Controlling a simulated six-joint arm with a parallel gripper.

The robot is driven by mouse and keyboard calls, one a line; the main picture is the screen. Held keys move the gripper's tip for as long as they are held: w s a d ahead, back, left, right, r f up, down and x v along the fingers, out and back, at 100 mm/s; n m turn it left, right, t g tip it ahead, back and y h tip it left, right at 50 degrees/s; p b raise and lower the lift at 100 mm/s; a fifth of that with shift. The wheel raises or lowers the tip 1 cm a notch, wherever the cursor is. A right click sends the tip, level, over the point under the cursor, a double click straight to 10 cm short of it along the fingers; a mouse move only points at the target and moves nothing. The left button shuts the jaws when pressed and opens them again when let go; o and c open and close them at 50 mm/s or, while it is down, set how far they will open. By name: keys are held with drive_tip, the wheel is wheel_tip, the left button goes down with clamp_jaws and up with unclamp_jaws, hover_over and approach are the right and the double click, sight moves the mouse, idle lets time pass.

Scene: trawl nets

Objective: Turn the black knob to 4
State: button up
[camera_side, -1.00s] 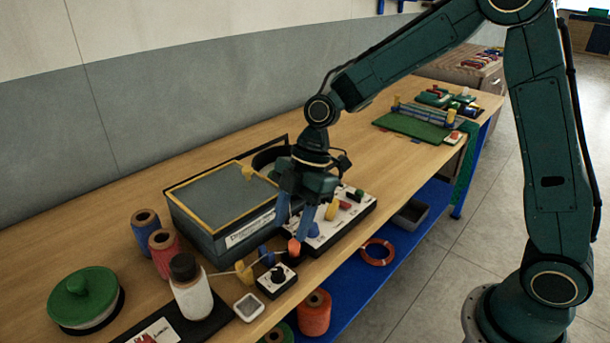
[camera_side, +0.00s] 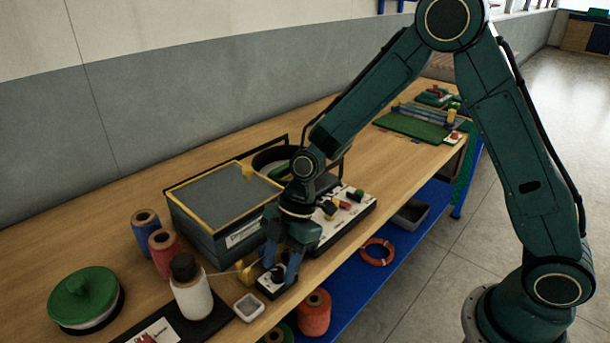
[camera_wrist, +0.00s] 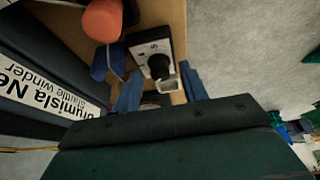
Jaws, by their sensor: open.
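The black knob (camera_wrist: 159,67) sits on a small white-topped dial box (camera_wrist: 146,48) near the table's front edge. In the side view the box (camera_side: 263,285) is partly covered by my fingers. My gripper (camera_side: 281,272) points down at the box, with its blue fingers apart. In the wrist view my gripper (camera_wrist: 160,90) shows a finger on each side, with the knob between and beyond the tips. I cannot tell whether either finger touches the knob. The dial's numbers are too small to read.
A small white dish (camera_side: 248,307) and a white bottle (camera_side: 193,296) stand left of the box. A grey yellow-rimmed case (camera_side: 205,232) stands behind. An orange-topped piece (camera_wrist: 103,20) is close by in the wrist view. The table's front edge is near.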

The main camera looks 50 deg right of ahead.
clamp_jaws()
drive_tip(key=shift+m, duration=0.5)
drive_tip(key=m, duration=0.1)
drive_tip(key=m+t, duration=0.1)
drive_tip(key=m, duration=0.1)
drive_tip(key=shift+s+m+t, duration=0.25)
drive_tip(key=shift+m+t, duration=0.15)
drive_tip(key=m, duration=0.2)
drive_tip(key=m+t+h, duration=0.1)
drive_tip(key=m, duration=0.1)
drive_tip(key=shift+s+a+t, duration=0.1)
drive_tip(key=shift+a+t, duration=0.05)
drive_tip(key=shift+t, duration=0.15)
drive_tip(key=m, duration=0.2)
drive_tip(key=m+h, duration=0.1)
drive_tip(key=m, duration=0.1)
drive_tip(key=shift+s+a+t+h, duration=0.1)
drive_tip(key=shift+a+t+h, duration=0.05)
drive_tip(key=shift+t+h, duration=0.15)
drive_tip(key=shift+a+m+h, duration=0.15)
drive_tip(key=shift+m+h, duration=0.75)
drive_tip(key=shift+m, duration=1.6)
